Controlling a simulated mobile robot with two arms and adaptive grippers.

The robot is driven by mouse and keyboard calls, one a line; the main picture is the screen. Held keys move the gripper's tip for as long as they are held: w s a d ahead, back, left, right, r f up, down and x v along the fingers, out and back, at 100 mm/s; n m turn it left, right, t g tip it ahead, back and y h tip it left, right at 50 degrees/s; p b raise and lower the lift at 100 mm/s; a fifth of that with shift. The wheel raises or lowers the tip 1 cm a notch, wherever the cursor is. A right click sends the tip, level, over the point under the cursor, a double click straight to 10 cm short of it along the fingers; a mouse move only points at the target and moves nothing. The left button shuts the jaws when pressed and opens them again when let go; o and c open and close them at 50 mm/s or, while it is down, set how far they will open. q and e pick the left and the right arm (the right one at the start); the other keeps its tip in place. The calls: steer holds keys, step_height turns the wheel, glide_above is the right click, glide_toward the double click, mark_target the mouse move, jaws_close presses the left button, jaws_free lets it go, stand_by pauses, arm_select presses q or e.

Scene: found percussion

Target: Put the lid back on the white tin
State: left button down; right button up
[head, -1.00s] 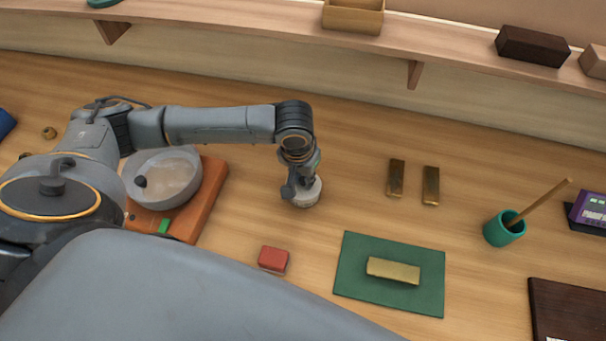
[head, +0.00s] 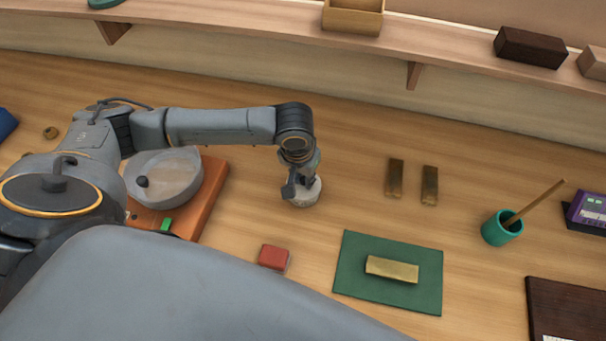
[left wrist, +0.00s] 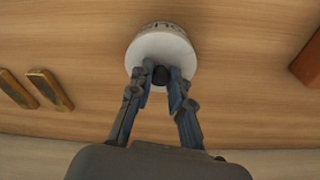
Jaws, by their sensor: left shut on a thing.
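The white tin (head: 307,198) stands on the table under my left gripper (head: 301,182), which hides much of it in the head view. In the left wrist view the tin's side with dark lettering (left wrist: 163,27) shows past the white lid (left wrist: 161,48). The lid's dark knob (left wrist: 160,75) is between the fingertips of my left gripper (left wrist: 161,77), which is shut on it. The lid lies over the tin's top; I cannot tell whether it sits fully down or slightly above the rim. My right gripper is not in view.
Two brass bars (head: 395,178) lie right of the tin. A red block (head: 273,257) and a green mat (head: 350,262) with a brass bar (head: 392,268) lie nearer. A teal cup (head: 499,231) stands at right.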

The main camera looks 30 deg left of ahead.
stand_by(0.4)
arm_select(q)
steer(key=c, duration=1.2)
jaws_free()
steer(key=shift+o, duration=0.2)
steer(key=o, duration=0.5)
steer(key=shift+r, duration=0.1)
step_height(320, 180, up, 5)
steer(key=p, duration=0.6)
steer(key=shift+r+p, duration=0.95)
steer(key=shift+p, duration=0.25)
steer(key=shift+c, duration=0.3)
